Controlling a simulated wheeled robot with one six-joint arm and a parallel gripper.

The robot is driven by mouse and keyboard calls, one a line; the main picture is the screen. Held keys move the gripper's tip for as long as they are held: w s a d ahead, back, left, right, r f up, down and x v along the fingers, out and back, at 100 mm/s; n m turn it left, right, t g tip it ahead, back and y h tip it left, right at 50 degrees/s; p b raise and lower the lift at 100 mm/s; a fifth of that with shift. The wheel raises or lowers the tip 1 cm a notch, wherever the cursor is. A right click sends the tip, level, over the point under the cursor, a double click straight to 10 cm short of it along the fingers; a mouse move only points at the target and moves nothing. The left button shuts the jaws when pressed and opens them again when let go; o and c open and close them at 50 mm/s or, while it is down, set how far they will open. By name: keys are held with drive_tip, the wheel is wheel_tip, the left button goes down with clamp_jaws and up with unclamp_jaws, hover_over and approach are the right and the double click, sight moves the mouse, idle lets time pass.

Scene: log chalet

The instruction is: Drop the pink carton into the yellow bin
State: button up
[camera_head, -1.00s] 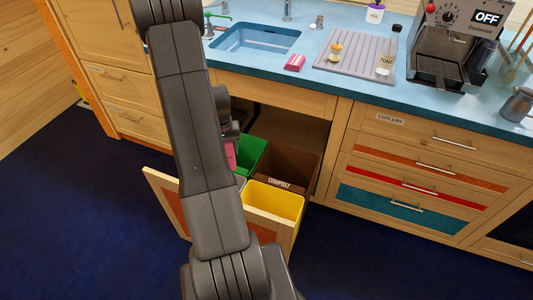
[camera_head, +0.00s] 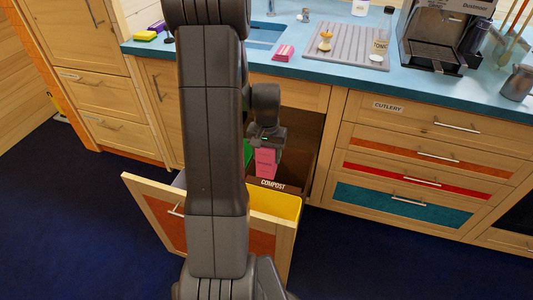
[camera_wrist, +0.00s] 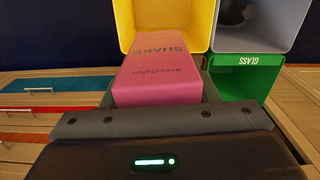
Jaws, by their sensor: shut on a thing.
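The pink carton (camera_head: 265,163) hangs upright from my gripper (camera_head: 267,140), which is shut on it. In the wrist view, the carton (camera_wrist: 157,76) points away from my gripper and covers part of the yellow bin's opening (camera_wrist: 206,18). My arm hides the left part of the yellow bin in the head view.
The bins stand in a pulled-out drawer with a wooden front (camera_head: 155,208). A green glass bin (camera_wrist: 240,82) and a grey bin (camera_wrist: 272,22) adjoin the yellow one. The blue counter (camera_head: 345,80) holds a pink sponge (camera_head: 284,53), a drying mat and a coffee machine.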

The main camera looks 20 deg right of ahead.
sight(267, 162)
wheel_tip(267, 162, down, 4)
drive_tip(key=shift+r+b, duration=0.15)
drive_tip(key=shift+b, duration=0.85)
drive_tip(key=o, duration=1)
drive_tip(key=shift+o, duration=0.2)
drive_tip(key=shift+r, duration=0.1)
wheel_tip(267, 162, up, 14)
drive_tip(key=shift+f+p, duration=0.1)
drive_tip(key=shift+p, duration=0.9)
